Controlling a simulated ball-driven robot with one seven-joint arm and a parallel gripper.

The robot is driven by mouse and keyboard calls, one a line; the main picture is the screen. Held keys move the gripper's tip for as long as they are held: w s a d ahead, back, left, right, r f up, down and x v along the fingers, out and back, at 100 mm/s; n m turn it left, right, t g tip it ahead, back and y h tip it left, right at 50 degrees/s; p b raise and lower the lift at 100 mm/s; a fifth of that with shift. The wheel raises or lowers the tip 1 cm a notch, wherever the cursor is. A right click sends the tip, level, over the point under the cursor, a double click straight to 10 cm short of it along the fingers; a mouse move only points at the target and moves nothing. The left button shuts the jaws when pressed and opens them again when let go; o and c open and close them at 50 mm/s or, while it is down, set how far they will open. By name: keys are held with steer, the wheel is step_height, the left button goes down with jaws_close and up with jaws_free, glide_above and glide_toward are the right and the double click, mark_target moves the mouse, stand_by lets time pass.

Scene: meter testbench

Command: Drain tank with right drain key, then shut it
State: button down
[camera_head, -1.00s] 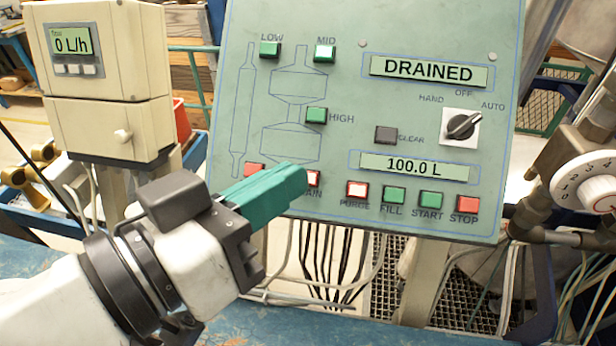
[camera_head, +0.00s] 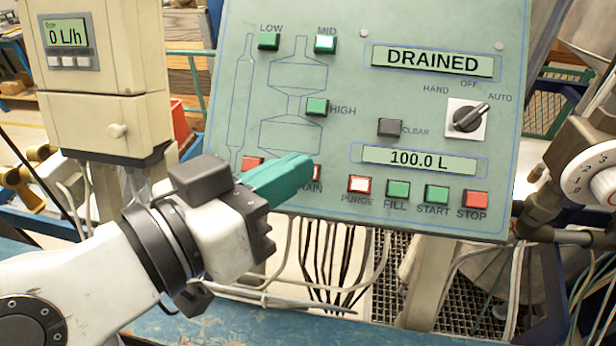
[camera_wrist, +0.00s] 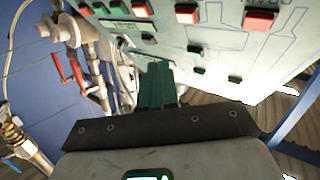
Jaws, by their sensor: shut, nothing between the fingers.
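The green panel (camera_head: 340,60) carries a row of keys along its lower edge. The right drain key (camera_head: 316,173) is red and mostly hidden behind my fingers in the head view; it shows more fully in the wrist view (camera_wrist: 187,14). The left drain key (camera_head: 252,163) is red, its lower part covered. My gripper (camera_head: 308,168) has teal fingers, shut and empty, with tips in front of the right drain key; I cannot tell whether they touch it. The upper display (camera_head: 432,60) reads DRAINED. The lower display (camera_head: 418,160) reads 100.0 L.
A bright PURGE key (camera_head: 359,185) is right of my fingertips, followed by green FILL (camera_head: 397,189) and START (camera_head: 436,194), and red STOP (camera_head: 475,199). The selector (camera_head: 467,118) points toward AUTO. A flow meter (camera_head: 68,35) at left reads 0 L/h. Cables hang below the panel.

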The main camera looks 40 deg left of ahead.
mark_target(317, 168)
steer(key=shift+w+a+f+b, duration=0.45)
steer(key=shift+w+f+b, duration=0.05)
steer(key=shift+w+f, duration=0.2)
steer(key=shift+w+a+f+b, duration=0.45)
steer(key=shift+w+f, duration=0.15)
steer(key=shift+f, duration=0.1)
steer(key=shift+w+f, duration=0.1)
steer(key=shift+f, duration=0.05)
stand_by(1.0)
steer(key=shift+w+a+f+b, duration=0.1)
steer(key=shift+w+f+b, duration=0.1)
steer(key=shift+b, duration=0.15)
steer(key=shift+w+a+f, duration=0.1)
steer(key=shift+w, duration=0.05)
stand_by(0.6)
steer(key=shift+w+f+b, duration=0.15)
steer(key=shift+f+b, duration=0.25)
steer(key=shift+b, duration=0.1)
stand_by(0.6)
steer(key=shift+r, duration=0.1)
steer(key=shift+s+d+r+p, duration=0.25)
steer(key=shift+s+r+p, duration=0.05)
steer(key=shift+s+r, duration=0.15)
